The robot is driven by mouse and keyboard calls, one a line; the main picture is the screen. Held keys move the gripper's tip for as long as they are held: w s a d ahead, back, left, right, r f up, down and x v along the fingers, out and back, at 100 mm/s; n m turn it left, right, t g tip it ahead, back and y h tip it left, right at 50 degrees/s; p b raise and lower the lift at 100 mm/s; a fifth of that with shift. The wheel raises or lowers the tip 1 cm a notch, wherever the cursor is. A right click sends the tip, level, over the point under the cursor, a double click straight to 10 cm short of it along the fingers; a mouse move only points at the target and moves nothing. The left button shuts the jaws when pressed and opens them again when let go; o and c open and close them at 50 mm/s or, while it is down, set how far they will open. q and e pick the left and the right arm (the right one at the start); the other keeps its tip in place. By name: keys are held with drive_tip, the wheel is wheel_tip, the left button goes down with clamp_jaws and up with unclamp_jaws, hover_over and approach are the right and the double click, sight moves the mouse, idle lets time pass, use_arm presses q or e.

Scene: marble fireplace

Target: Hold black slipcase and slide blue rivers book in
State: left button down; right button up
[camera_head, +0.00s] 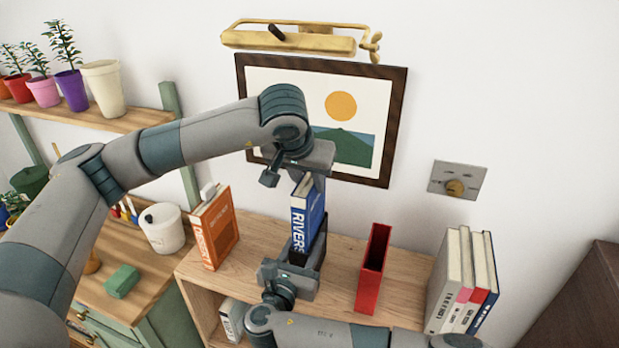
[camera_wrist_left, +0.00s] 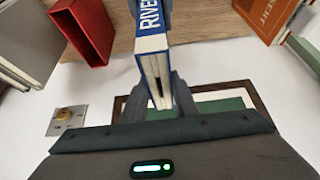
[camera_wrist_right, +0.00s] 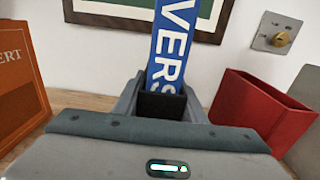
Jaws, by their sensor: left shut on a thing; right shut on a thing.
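The blue rivers book (camera_head: 306,213) stands upright, its lower end at the mouth of the black slipcase (camera_head: 317,251) on the wooden shelf top. My left gripper (camera_head: 308,178) is shut on the book's upper end from above. The book also shows between the fingers in the left wrist view (camera_wrist_left: 152,50). My right gripper (camera_head: 290,278) is shut on the slipcase from the front. In the right wrist view the slipcase (camera_wrist_right: 161,106) sits between the fingers with the book (camera_wrist_right: 172,50) rising out of it. How deep the book sits inside is hidden.
A red empty slipcase (camera_head: 373,268) stands to the right on the shelf top (camera_head: 335,285). An orange book (camera_head: 214,228) stands to the left. Several pale books (camera_head: 462,280) stand at the right end. A framed picture (camera_head: 390,125) hangs on the wall behind.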

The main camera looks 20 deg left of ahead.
sight(299, 196)
use_arm(q)
drive_tip(key=shift+f, duration=5.1)
drive_tip(key=c, duration=1.3)
unclamp_jaws()
drive_tip(key=shift+c, duration=0.2)
drive_tip(key=shift+f, duration=0.1)
drive_tip(key=shift+f, duration=0.1)
drive_tip(key=v, duration=1.2)
